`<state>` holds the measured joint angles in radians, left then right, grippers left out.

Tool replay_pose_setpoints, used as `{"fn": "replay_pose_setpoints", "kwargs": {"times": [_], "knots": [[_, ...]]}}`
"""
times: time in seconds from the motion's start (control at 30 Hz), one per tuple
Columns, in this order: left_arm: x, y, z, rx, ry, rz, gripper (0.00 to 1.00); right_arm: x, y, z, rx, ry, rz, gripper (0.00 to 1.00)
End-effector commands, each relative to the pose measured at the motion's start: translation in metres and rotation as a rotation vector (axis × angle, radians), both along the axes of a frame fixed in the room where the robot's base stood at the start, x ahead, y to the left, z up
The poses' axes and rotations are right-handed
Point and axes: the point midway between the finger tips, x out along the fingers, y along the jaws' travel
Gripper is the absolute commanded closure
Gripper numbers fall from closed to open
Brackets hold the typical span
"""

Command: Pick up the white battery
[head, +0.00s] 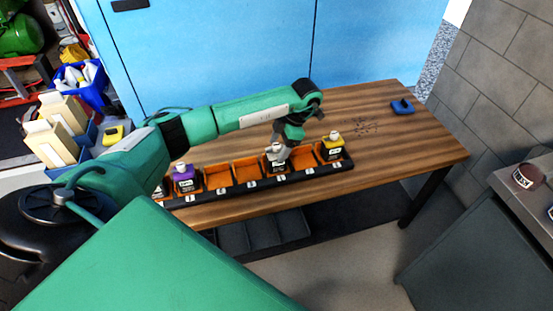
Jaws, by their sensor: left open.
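A white battery (274,153) with a dark lower part stands in a compartment of the long black tray (262,184) on the wooden table. The tray has a row of orange compartments with white number labels. My left gripper (284,152) reaches down over the white battery, open. It covers part of the battery, and I cannot tell whether the fingers touch it. My right gripper is not in view.
Empty orange compartments (246,170) lie on both sides of the white battery. The table (400,140) is mostly clear on the right, with a small blue object (402,106) at the back. A grey block wall (500,80) and a grey cabinet (480,220) stand at right.

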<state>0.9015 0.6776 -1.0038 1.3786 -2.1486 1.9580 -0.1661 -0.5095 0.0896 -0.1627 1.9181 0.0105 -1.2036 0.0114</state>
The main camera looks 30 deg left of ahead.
Motion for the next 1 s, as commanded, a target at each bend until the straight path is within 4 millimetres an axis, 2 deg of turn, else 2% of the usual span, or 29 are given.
{"fn": "replay_pose_setpoints", "kwargs": {"times": [0.13, 0.37, 0.7, 1.0], "knots": [[-0.007, 0.005, -0.019, 0.001, 0.002, 0.000, 0.31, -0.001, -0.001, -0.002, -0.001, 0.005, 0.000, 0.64], [-0.007, 0.006, -0.021, 0.000, 0.000, 0.000, 0.31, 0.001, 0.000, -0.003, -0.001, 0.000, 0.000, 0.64], [-0.006, 0.006, -0.021, 0.000, -0.001, 0.000, 0.93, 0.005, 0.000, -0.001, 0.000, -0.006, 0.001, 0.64], [-0.006, 0.006, -0.018, 0.000, -0.001, 0.000, 0.93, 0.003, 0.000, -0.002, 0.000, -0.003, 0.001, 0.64]]}}
